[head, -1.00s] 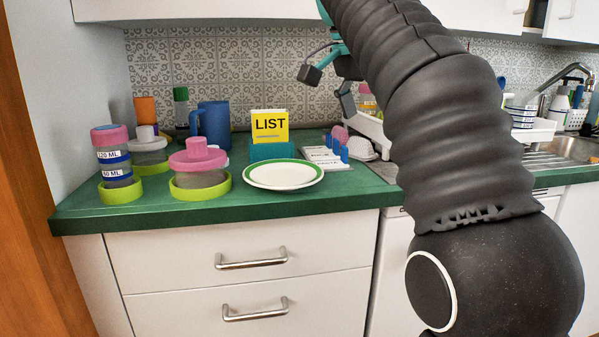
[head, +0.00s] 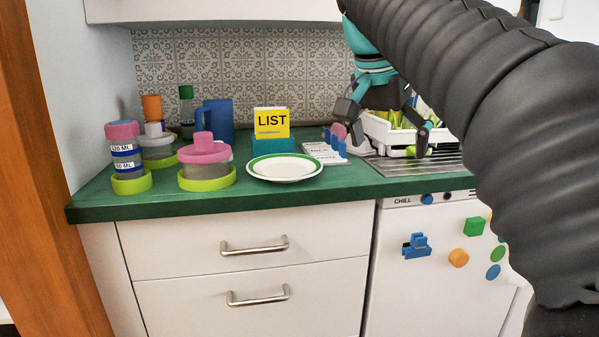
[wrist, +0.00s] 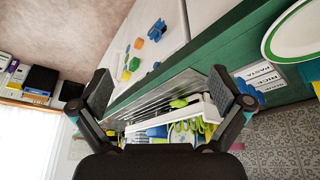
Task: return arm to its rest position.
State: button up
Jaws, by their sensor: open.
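My gripper (head: 383,128) hangs over the right part of the counter, in front of the white dish rack (head: 396,138). Its two dark fingers are spread wide. In the wrist view the fingers of my gripper (wrist: 162,88) stand apart at left and right with nothing held between them. The rack (wrist: 170,128) shows beyond them with green and blue items in it. My dark ribbed arm reaches from the right side of the head view up to the top and hides the right part of the counter.
A white appliance (head: 395,270) with colourful magnets stands below right. An upper cabinet (head: 220,10) hangs above.

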jog(key=s+f+n+y, duration=0.1)
jog(key=s+f+n, duration=0.1)
jog(key=s+f, duration=0.4)
jog(key=s+d+f+n+t+y, duration=0.1)
jog(key=s+f+n, duration=0.2)
jog(key=f, duration=1.1)
jog(key=s+f+n+t+y, duration=0.1)
jog(key=s+f+n, duration=0.2)
jog(key=s+f, duration=0.7)
jog(key=shift+d, duration=0.35)
